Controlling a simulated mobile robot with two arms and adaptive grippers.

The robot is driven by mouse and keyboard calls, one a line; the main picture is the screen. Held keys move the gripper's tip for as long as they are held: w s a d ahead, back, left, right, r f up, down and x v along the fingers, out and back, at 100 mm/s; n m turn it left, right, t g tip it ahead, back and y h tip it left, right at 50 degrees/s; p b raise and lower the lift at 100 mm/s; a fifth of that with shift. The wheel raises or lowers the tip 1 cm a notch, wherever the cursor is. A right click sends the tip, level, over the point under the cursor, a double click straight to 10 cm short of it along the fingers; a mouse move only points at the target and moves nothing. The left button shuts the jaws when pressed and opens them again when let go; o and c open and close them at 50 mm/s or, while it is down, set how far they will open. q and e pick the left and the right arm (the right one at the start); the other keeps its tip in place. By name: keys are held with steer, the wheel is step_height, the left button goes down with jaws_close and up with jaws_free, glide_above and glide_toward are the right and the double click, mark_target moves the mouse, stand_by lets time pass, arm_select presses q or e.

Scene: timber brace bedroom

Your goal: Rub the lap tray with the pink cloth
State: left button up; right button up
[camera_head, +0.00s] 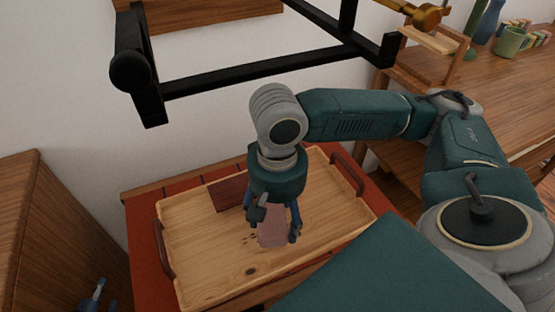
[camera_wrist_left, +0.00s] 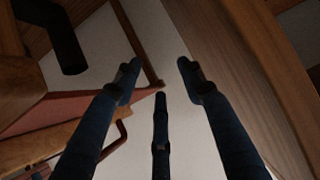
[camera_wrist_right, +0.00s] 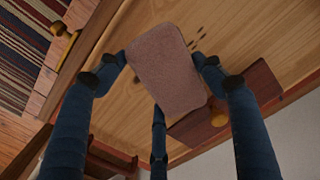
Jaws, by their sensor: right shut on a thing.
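The lap tray (camera_head: 200,282) is light wood with dark red-brown side handles and rests on a red surface. Several small dark marks (camera_head: 250,239) show on its bare floor; they also appear in the right wrist view (camera_wrist_right: 197,38). My right gripper (camera_head: 273,226) is shut on the pink cloth (camera_head: 271,236), low over the middle of the tray. The cloth lies flat between the fingers in the right wrist view (camera_wrist_right: 166,70). I cannot tell whether it touches the tray. My left gripper (camera_head: 97,296) is open and empty, left of the tray; its fingers stand apart in the left wrist view (camera_wrist_left: 158,75).
A black frame (camera_head: 260,70) hangs above. A wooden cabinet (camera_head: 50,235) stands left. A wooden desk (camera_head: 480,85) with a green mug (camera_head: 509,42) stands back right.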

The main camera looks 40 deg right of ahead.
steer(key=shift+f+b, duration=0.45)
steer(key=shift+b, duration=0.2)
steer(key=shift+f+b, duration=0.4)
steer(key=shift+b, duration=0.25)
arm_select(q)
steer(key=w+d+r+t+h, duration=0.1)
steer(key=w+r+t, duration=0.1)
steer(key=r, duration=0.5)
steer(key=w+d+r+t+h, duration=0.1)
steer(key=w+d+r+t, duration=0.1)
steer(key=r+t, duration=0.3)
steer(key=shift+w+d+r, duration=0.15)
steer(key=shift+w+r, duration=0.4)
steer(key=shift+r, duration=0.9)
steer(key=shift+s+r+t+h, duration=0.1)
steer(key=shift+r+t+h, duration=0.2)
steer(key=shift+r+t, duration=0.4)
arm_select(e)
steer(key=shift+f, duration=1.05)
